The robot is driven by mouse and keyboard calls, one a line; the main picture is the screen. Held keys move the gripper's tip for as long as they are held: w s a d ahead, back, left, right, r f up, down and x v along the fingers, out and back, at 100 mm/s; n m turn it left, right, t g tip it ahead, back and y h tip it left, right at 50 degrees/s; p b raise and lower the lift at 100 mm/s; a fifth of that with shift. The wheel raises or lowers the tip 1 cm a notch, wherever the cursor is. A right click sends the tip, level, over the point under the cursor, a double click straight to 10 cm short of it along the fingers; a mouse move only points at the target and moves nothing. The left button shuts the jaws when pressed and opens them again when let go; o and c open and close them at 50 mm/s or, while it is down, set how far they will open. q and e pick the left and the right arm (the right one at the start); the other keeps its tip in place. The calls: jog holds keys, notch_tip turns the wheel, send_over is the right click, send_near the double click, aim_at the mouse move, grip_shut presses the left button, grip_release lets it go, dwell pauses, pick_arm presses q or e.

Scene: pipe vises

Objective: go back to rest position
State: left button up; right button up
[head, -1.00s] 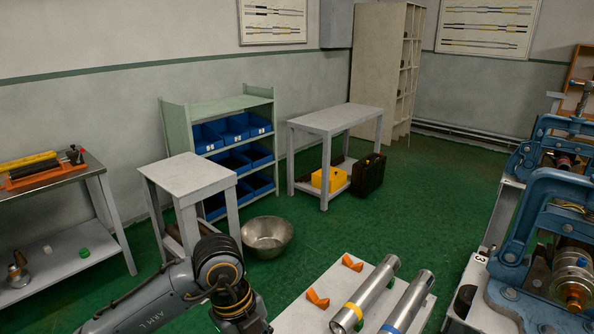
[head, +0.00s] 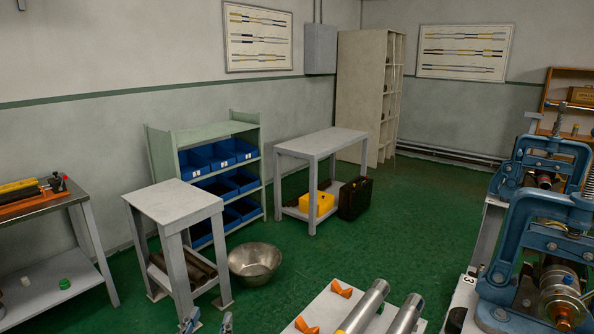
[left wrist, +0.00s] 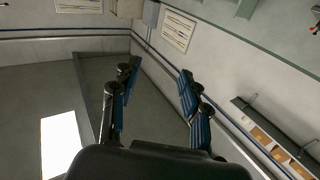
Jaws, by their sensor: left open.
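My left gripper (head: 208,321) shows only as two blue fingertips at the bottom edge of the head view, in front of the small grey table. In the left wrist view my left gripper (left wrist: 157,80) has its dark and blue fingers spread wide apart, with nothing between them. Most of the left arm is out of the head view. My right gripper is not in view.
A white bench (head: 330,308) with two metal pipes and orange rests is at the bottom. Blue vises (head: 545,235) stand at the right. A small grey table (head: 172,203) and a metal bowl (head: 255,262) stand at the left. Green floor (head: 420,215) is free in the middle.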

pick_arm(q)
jog(key=s+a+f+n+g+y, duration=0.1)
jog(key=s+a+f+g, duration=0.3)
jog(key=f, duration=0.4)
jog(key=s+a+f+g+y, duration=0.1)
jog(key=s+f+g+y, duration=0.1)
jog(key=s+f+g, duration=0.45)
jog(key=s+f+m+g+h, duration=0.15)
jog(key=s+f+g, duration=0.35)
jog(key=s+f, duration=0.8)
jog(key=f, duration=1.1)
jog(key=s+f, duration=0.2)
jog(key=f, duration=1)
jog(key=s+a+f+g, duration=0.2)
jog(key=s+a+f, duration=0.1)
jog(key=s+f, duration=1.2)
jog(key=shift+s+f, duration=0.4)
jog(key=shift+s, duration=0.3)
